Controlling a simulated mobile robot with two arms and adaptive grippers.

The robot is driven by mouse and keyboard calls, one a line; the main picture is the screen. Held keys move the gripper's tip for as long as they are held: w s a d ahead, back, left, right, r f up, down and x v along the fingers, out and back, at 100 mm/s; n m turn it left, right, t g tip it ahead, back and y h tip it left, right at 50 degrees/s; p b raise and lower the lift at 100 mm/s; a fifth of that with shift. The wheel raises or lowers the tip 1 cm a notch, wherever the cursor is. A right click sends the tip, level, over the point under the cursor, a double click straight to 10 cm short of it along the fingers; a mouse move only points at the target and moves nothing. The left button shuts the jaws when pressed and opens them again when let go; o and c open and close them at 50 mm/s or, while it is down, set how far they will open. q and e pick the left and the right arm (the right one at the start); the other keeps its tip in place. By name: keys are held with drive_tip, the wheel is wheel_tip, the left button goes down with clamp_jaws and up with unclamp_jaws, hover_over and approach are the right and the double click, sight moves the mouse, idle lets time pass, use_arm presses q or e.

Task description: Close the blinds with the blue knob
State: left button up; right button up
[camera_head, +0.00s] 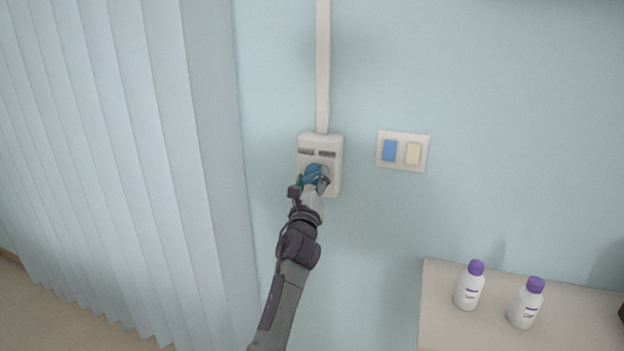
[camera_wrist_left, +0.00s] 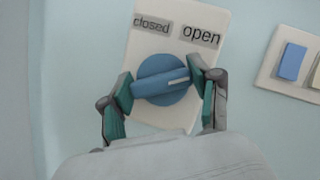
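The blue knob (camera_head: 315,171) is on a white control box (camera_head: 333,181) on the wall. In the left wrist view the knob (camera_wrist_left: 163,79) has a raised grip bar, with a white mark at its right end. Labels above it read "closed" (camera_wrist_left: 152,25) on the left and "open" (camera_wrist_left: 201,36) on the right. My left gripper (camera_wrist_left: 160,82) has its green-padded fingers at both ends of the bar and appears shut on it. In the head view the left gripper (camera_head: 311,183) partly hides the knob. The blinds (camera_head: 110,150) hang as pale vertical slats at left. My right gripper is not in view.
A switch plate (camera_head: 403,151) with a blue and a cream switch is right of the box. A white conduit (camera_head: 322,70) runs up from the box. Two white bottles with purple caps (camera_head: 469,287) (camera_head: 526,304) stand on a pale table (camera_head: 447,318) at lower right.

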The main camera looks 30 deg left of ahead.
use_arm(q)
drive_tip(key=c, duration=0.4)
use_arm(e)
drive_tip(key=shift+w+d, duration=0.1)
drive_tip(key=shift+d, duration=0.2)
